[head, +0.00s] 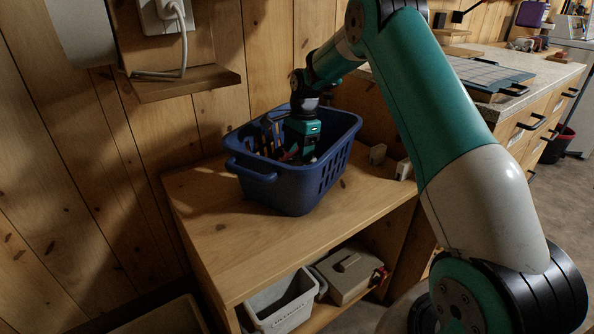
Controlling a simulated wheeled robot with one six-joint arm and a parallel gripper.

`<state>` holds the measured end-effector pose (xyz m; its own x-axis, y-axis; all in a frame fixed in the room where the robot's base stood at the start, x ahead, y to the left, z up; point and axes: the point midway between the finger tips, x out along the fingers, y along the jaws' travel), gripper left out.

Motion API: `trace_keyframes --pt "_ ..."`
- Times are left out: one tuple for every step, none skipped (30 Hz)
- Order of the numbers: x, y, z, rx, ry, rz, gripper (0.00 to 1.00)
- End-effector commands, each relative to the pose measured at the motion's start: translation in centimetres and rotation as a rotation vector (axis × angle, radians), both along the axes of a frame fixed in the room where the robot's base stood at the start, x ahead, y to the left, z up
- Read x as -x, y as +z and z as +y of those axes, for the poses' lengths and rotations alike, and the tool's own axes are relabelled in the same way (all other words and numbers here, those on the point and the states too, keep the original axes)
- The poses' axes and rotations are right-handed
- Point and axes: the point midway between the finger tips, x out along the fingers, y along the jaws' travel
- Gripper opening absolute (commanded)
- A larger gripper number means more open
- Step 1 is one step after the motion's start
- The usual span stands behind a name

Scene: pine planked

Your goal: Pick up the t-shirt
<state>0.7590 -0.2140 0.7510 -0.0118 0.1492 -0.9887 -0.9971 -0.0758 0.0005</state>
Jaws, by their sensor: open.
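A dark blue laundry basket (293,196) with slotted sides stands on the wooden bench top. My arm reaches over it from the right, and my gripper (298,156) points down inside the basket. The gripper is open; its fingertips are mostly hidden by the basket's near wall and by the gripper body. I cannot make out a t-shirt clearly. Small dark and reddish patches show around the gripper inside the basket, but I cannot tell what they are. The basket floor is hidden.
The wooden bench (230,243) has free room left and in front of the basket. Small pale blocks (403,168) lie right of it. A grey bin (283,301) and a beige box (350,273) sit on the shelf below. A wall shelf (185,82) juts out at upper left.

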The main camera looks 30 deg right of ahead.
Motion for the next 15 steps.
trace_keyframes --pt "0.0 -0.2 0.0 0.000 -0.001 0.000 0.60" --pt "0.0 -0.4 -0.1 0.000 -0.001 0.000 0.60" --pt "0.0 -0.6 -0.1 0.000 -0.002 0.001 0.60" --pt "0.0 -0.9 -0.1 0.000 -0.002 0.001 0.60" --pt "0.0 -1.3 -0.1 0.000 -0.002 0.001 0.60" --pt "0.0 -1.9 0.0 0.000 -0.002 0.001 0.60" --pt "0.0 -2.4 0.0 -0.001 -0.003 0.002 0.60" --pt "-0.1 -2.9 0.0 -0.001 -0.003 0.002 0.60" --pt "-0.1 -3.6 0.0 -0.001 -0.003 0.002 0.60" --pt "-0.1 -4.0 0.1 -0.001 -0.002 0.002 0.60" --pt "-0.1 -4.5 0.2 -0.001 -0.002 0.002 0.60" --pt "-0.1 -4.9 0.2 -0.001 -0.001 0.003 0.60" --pt "-0.1 -5.2 0.3 -0.001 -0.001 0.002 0.60" --pt "-0.1 -5.3 0.3 -0.001 -0.001 0.001 0.60" --pt "-0.1 -5.4 0.3 0.000 -0.001 0.000 0.60"
